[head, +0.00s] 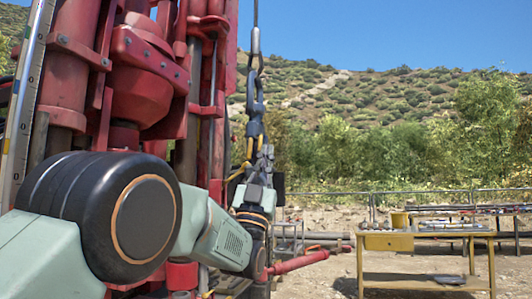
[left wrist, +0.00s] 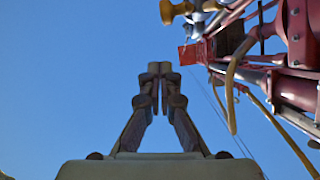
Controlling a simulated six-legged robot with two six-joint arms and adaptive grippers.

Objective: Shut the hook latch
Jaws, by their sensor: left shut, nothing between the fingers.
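My left gripper (head: 256,84) points upward just below the hook in the head view. I cannot tell whether it touches the hook or stands apart from it in depth. In the left wrist view, the left gripper's fingertips (left wrist: 159,70) are together with nothing between them, against plain sky. The hook cannot be made out in the left wrist view. My right gripper is out of view.
A red drilling rig (head: 140,75) stands close on the left, with pipes and hoses. Its red parts (left wrist: 297,35) fill the upper right of the left wrist view. A yellow workbench (head: 377,242) stands on open dirt at the right, before a railing.

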